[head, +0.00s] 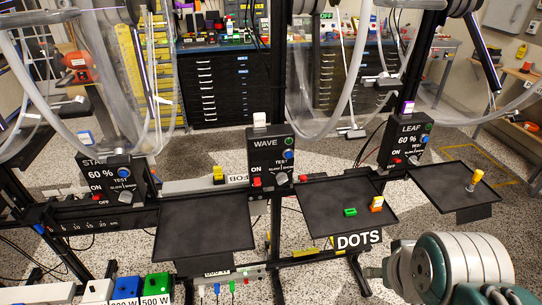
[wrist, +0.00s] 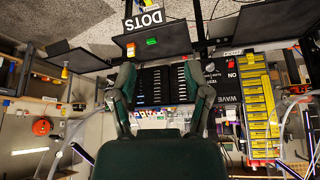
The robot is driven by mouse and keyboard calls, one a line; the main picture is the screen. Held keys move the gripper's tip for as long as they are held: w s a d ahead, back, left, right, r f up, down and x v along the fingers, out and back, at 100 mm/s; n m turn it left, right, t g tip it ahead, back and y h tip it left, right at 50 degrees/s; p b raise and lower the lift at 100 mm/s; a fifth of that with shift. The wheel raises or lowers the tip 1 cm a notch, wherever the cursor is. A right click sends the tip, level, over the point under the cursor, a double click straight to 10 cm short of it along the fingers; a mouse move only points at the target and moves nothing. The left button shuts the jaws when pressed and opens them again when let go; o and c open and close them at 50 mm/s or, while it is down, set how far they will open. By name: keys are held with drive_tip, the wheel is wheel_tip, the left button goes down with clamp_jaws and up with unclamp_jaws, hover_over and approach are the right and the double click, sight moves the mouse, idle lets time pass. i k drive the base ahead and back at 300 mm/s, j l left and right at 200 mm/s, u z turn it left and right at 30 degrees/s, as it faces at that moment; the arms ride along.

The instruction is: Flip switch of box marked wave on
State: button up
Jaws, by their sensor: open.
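The black box marked WAVE (head: 270,157) stands on a dark post near the middle of the head view, with a white block on top. Its red switch (head: 257,181) is at the lower left of its face beside the word ON, with a blue button and a grey knob to its right. In the upside-down wrist view the box (wrist: 229,86) is right of my gripper, with the red switch (wrist: 231,65) near its upper edge. My gripper (wrist: 159,66) has its fingers spread, empty and apart from the box. The switch's position is too small to tell.
The STAR box (head: 105,178) and LEAF box (head: 405,142) flank it. A black tray (head: 205,235) lies front left and the DOTS tray (head: 330,220) front right, carrying small green and orange pieces. Clear hoses hang above. My arm is at the lower right.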

sight(256, 181)
drive_tip(key=j+u, duration=0.15)
drive_tip(key=j, duration=0.35)
drive_tip(key=j+u, duration=0.15)
drive_tip(key=j, duration=0.3)
drive_tip(key=i+j+u, duration=0.15)
drive_tip(key=j, duration=0.3)
